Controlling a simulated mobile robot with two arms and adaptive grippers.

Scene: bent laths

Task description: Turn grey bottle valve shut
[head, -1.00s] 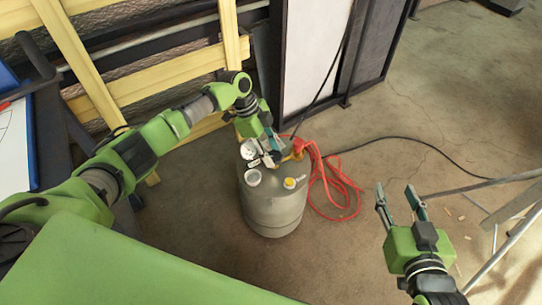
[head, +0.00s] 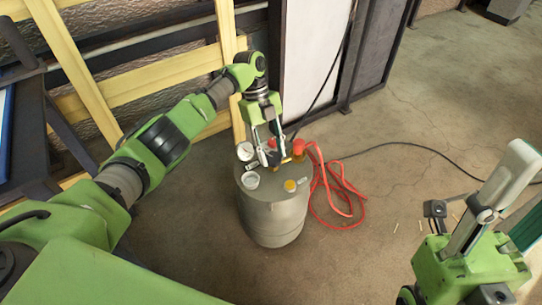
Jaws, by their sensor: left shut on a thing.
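The grey bottle (head: 272,218) stands upright on the floor in the middle of the head view. Its top carries a white dial gauge (head: 245,151), a white cap (head: 250,180), a yellow cap (head: 290,185) and a brass and red valve fitting (head: 298,149). My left gripper (head: 271,158) points down over the back of the top, its fingers shut on the bottle valve. The fingers hide most of the gripped part. My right gripper (head: 528,185) is open and empty at the right edge, away from the bottle, partly cut off.
A red hose (head: 340,190) runs from the fitting and lies coiled right of the bottle. A black cable (head: 415,147) crosses the floor. Yellow wooden laths (head: 150,83) and a dark-framed panel (head: 325,60) stand behind. The floor right of the hose is mostly clear.

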